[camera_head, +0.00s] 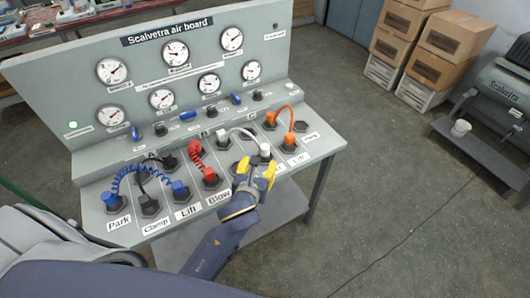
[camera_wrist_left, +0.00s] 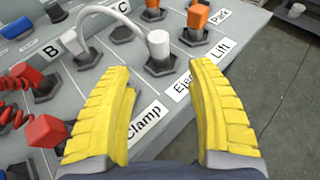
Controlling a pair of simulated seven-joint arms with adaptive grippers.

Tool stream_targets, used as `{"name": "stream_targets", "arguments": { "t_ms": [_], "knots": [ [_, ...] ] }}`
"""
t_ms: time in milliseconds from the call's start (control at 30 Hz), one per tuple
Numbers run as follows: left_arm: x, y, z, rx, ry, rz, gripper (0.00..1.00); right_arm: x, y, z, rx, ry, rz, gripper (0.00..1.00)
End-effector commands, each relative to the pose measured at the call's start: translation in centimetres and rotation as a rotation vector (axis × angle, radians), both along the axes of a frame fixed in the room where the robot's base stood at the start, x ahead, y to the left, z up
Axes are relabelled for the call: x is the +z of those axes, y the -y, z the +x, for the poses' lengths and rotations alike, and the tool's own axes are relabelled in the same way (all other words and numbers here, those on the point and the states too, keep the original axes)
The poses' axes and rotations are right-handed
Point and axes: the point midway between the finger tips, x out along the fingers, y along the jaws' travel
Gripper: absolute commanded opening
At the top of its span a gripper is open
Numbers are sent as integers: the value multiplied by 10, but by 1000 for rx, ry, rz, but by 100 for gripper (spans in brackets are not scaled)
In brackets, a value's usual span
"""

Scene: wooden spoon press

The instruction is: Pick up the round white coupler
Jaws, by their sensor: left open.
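The round white coupler (camera_head: 265,150) stands upright in a black hexagonal socket on the sloped grey air board (camera_head: 130,232). In the left wrist view the coupler (camera_wrist_left: 158,44) is a smooth white cylinder near the label "Eject", joined by a white looped hose (camera_wrist_left: 110,10) to another white coupler (camera_wrist_left: 72,42) at the left. My left gripper (camera_head: 256,176) is open and empty, just on the near side of the round coupler. In the left wrist view its yellow fingers (camera_wrist_left: 164,80) are spread, with the coupler beyond the gap between their tips. My right gripper is not visible.
An orange coupler (camera_wrist_left: 197,18) stands close at the right of the white one. Red couplers (camera_head: 210,174) with a coiled hose and blue ones (camera_head: 112,201) stand to the left. Gauges (camera_head: 178,53) line the board's back panel.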

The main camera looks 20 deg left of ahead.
Motion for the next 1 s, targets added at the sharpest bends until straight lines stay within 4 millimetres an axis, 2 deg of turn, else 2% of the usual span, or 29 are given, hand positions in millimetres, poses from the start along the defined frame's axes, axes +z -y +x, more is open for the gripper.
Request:
{"name": "stream_targets", "arguments": {
  "t_ms": [100,233,633,1000],
  "knots": [
    [-8,-3,20,1,0,0,57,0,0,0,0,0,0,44],
    [-15,-5,36,0,-1,-1,57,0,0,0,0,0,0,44],
    [-24,-8,57,1,0,-2,57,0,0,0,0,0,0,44],
    [-39,-13,94,0,-1,-1,57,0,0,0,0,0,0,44]
  ]
}}
